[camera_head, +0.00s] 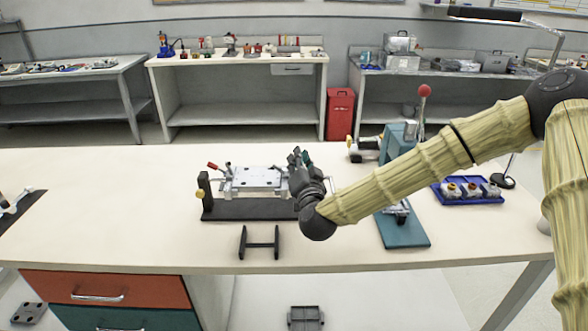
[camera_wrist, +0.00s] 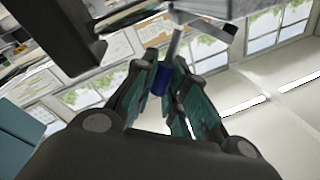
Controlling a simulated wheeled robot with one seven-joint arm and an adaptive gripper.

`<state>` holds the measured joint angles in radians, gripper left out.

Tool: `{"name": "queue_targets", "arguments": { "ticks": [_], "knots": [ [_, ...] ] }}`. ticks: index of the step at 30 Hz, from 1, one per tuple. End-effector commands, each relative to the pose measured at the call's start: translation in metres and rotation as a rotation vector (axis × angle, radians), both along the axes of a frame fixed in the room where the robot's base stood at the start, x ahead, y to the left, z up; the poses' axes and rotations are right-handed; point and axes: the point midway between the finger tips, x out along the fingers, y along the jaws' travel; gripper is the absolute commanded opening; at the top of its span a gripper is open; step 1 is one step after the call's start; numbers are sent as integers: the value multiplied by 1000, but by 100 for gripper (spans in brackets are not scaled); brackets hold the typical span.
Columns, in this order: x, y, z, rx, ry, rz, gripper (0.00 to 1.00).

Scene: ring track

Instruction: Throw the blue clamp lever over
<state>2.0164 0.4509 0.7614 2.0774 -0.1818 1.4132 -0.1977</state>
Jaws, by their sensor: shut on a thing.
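The blue clamp lever (camera_wrist: 160,79) shows in the wrist view as a short blue grip on a grey metal rod. My gripper (camera_wrist: 167,84) is shut on this grip, with its teal fingers on both sides. In the head view, my gripper (camera_head: 299,158) is at the right end of the clamping fixture. The fixture has a silver plate (camera_head: 258,178) above a black base (camera_head: 250,210). The blue lever is hidden behind my gripper in that view. A red-handled lever (camera_head: 213,166) stands out at the fixture's left end.
A teal press (camera_head: 402,238) with a red ball knob (camera_head: 424,91) stands right of the fixture. A blue tray (camera_head: 467,198) with small parts lies farther right. A dark H-shaped stand (camera_head: 260,243) is in front of the fixture. The bench top (camera_head: 110,200) is clear at left.

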Motion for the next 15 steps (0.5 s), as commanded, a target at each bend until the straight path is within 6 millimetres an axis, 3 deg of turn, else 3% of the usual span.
{"name": "queue_targets", "arguments": {
  "ticks": [15],
  "knots": [
    [0,-12,-14,309,0,-3,0]
  ]
}}
